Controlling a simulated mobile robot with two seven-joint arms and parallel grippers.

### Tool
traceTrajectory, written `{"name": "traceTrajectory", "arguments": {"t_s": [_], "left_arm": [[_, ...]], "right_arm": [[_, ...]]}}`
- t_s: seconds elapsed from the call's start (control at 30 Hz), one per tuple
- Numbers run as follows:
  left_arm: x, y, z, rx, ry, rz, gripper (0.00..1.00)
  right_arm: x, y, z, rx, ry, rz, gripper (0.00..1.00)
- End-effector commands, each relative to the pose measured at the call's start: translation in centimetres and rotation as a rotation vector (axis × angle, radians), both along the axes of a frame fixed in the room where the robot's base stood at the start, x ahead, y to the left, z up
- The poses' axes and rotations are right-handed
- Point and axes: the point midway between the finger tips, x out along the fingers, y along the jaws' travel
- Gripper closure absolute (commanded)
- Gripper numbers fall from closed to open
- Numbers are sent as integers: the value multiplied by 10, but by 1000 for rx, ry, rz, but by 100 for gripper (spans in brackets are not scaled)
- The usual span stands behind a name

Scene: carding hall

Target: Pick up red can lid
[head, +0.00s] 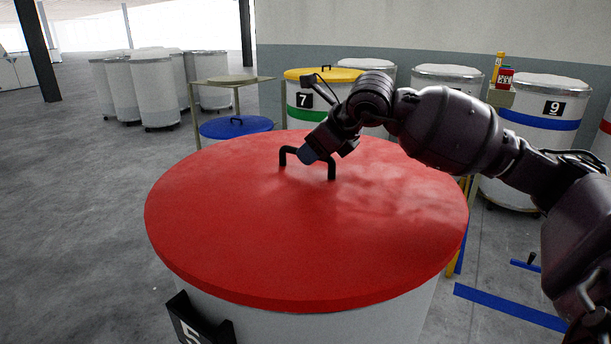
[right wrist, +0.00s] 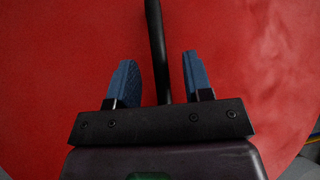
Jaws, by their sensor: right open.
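The red can lid (head: 230,230) lies flat on a large white can (head: 300,318) in front of me. Its black bar handle (head: 290,152) stands up near the middle of the lid. My right gripper (head: 308,155) is over the lid at the handle and hides part of the bar. In the right wrist view the blue fingers of my right gripper (right wrist: 158,80) are apart, and the black handle (right wrist: 157,40) runs between them with gaps on both sides. The red lid (right wrist: 60,80) fills the background there. My left gripper is not in view.
A blue lid (head: 236,127) is behind the red one, near a small stand (head: 237,80). A can with a yellow lid (head: 322,74) and other white cans (head: 448,75) line the wall. Several grey-white cans (head: 155,90) stand back left. The floor (head: 80,200) at left is clear.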

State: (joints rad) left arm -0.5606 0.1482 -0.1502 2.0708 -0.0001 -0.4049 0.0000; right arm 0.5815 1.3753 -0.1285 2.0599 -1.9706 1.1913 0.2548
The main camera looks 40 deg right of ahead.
Motion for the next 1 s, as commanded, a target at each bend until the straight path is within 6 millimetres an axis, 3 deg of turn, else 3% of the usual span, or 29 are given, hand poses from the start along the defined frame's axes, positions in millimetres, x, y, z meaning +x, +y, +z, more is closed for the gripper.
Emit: {"name": "traceTrajectory", "arguments": {"t_s": [0.2, 0.47, 0.8, 1.0], "left_arm": [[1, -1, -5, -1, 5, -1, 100], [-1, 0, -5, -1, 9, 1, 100], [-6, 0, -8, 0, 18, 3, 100], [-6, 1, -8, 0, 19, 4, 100]], "right_arm": [[16, 4, -17, 1, 0, 1, 53], [17, 4, -18, -1, 0, -1, 53], [17, 4, -18, -1, 0, -1, 100], [17, 4, -18, 0, 0, 0, 100]]}}
